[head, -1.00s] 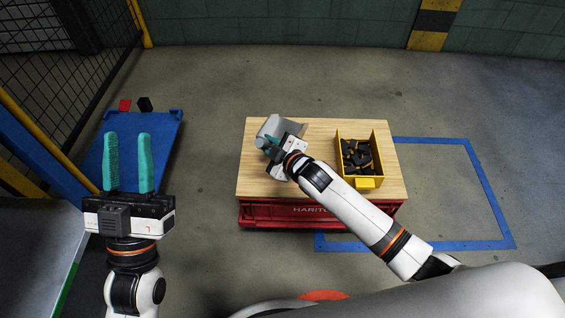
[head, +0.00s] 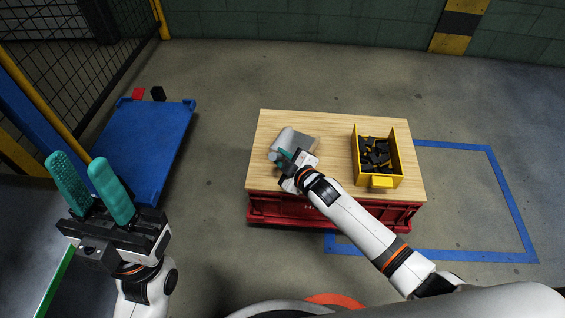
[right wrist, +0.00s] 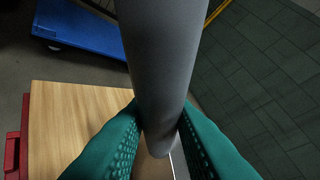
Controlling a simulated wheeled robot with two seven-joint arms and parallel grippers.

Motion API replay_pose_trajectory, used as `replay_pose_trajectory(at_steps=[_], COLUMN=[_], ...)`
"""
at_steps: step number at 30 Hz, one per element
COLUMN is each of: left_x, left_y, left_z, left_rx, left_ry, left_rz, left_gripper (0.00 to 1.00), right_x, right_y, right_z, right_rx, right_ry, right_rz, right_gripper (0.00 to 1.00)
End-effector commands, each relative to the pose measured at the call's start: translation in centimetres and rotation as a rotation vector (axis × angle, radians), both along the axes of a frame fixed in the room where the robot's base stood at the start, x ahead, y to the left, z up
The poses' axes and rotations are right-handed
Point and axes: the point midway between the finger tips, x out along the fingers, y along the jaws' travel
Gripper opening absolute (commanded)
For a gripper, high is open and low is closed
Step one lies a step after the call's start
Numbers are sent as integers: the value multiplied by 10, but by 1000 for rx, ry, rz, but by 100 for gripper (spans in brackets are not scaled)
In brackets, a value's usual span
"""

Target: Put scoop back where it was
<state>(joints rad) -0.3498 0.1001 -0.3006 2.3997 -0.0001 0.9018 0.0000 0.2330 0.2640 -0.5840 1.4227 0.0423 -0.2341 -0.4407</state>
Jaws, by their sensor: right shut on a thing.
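The grey metal scoop (head: 295,141) is at the left part of the wooden tabletop in the head view. My right gripper (head: 284,158) is shut on its handle. In the right wrist view the grey handle (right wrist: 160,75) runs between the two teal fingers of my right gripper (right wrist: 160,135). Whether the scoop touches the tabletop cannot be told. My left gripper (head: 92,188) is open and empty, its two teal fingers apart, raised at the left, away from the table.
The wooden tabletop (head: 335,128) sits on a red crate (head: 275,219). A yellow bin (head: 382,182) of black parts stands at its right. A blue platform (head: 160,140) with small red and black blocks beyond it is at the left. The middle of the tabletop is clear.

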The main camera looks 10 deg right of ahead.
Motion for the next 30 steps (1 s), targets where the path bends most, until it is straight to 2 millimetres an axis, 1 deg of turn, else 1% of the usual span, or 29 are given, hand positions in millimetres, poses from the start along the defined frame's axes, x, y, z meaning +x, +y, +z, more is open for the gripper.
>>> replay_pose_trajectory(at_steps=[1,8,12,13,16,26,29,30], left_x=[0,0,1,1,1,1,0,1], left_y=[0,0,0,0,0,0,0,0], left_z=[-5,-3,-5,-4,-3,0,5,9], left_rx=[0,1,1,2,1,1,1,1], left_ry=[1,2,4,3,1,-9,-7,-6], left_rz=[0,0,0,0,0,-1,-1,-1], left_gripper=[36,36,36,36,36,36,36,36], right_x=[1,1,1,0,0,0,-7,-12], right_y=[0,0,0,0,0,0,-4,-7], right_z=[-6,-4,-8,-8,-8,-5,-1,1], right_rx=[0,0,-1,0,-1,0,0,-1], right_ry=[-2,-4,-3,-2,-1,-2,1,1], right_rz=[0,0,1,0,0,0,-1,-1], right_gripper=[0,0,0,27,44,44,44,44])
